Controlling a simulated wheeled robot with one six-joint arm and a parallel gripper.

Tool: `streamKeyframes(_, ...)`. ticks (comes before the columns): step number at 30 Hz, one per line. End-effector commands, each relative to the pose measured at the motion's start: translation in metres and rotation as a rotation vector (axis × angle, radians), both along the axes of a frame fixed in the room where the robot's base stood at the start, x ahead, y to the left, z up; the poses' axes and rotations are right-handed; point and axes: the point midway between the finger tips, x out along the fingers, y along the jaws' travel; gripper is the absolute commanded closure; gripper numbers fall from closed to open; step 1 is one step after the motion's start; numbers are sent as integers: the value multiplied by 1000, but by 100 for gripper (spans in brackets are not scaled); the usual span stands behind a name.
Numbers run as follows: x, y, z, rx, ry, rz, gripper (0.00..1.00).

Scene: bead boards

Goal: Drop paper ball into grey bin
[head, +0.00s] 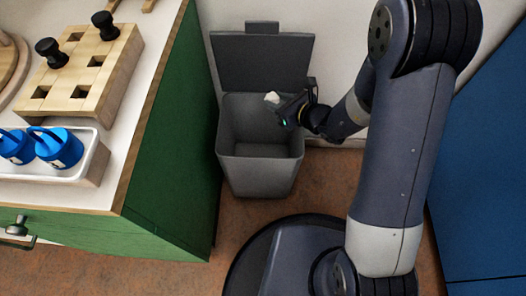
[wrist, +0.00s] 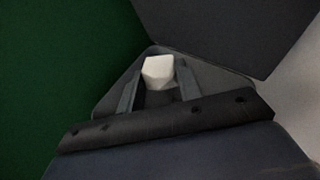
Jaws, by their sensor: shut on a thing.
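The paper ball (head: 272,98) is a small white lump at the tip of my gripper (head: 281,108). In the wrist view the white paper ball (wrist: 158,71) sits between the two fingers of my gripper (wrist: 159,82), which is shut on it. The grey bin (head: 258,177) stands on the floor with its lid (head: 262,60) raised against the wall. In the head view the ball and gripper appear over the bin's opening, towards its back right. The exact height above the rim is hard to tell.
A green cabinet (head: 165,150) stands left of the bin. On its top are a wooden board (head: 75,85) with black knobs and a white tray (head: 92,165) holding blue items. A blue panel (head: 490,190) is at the right. Brown floor (head: 325,180) is free right of the bin.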

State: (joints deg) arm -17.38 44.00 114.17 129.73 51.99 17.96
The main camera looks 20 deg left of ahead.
Motion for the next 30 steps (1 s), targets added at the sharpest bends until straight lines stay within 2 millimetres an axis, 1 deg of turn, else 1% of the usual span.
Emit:
streamKeyframes(1,-5,7,1,0,1,22,87)
streamKeyframes(3,-8,12,-2,2,0,39,87)
streamKeyframes(8,-9,13,-11,2,0,43,87)
streamKeyframes(18,-9,13,-50,2,1,39,87)
streamKeyframes(21,-8,13,-58,2,0,40,87)
streamKeyframes(24,-9,13,-62,3,1,39,87)
streamKeyframes(30,-8,13,-61,2,0,40,87)
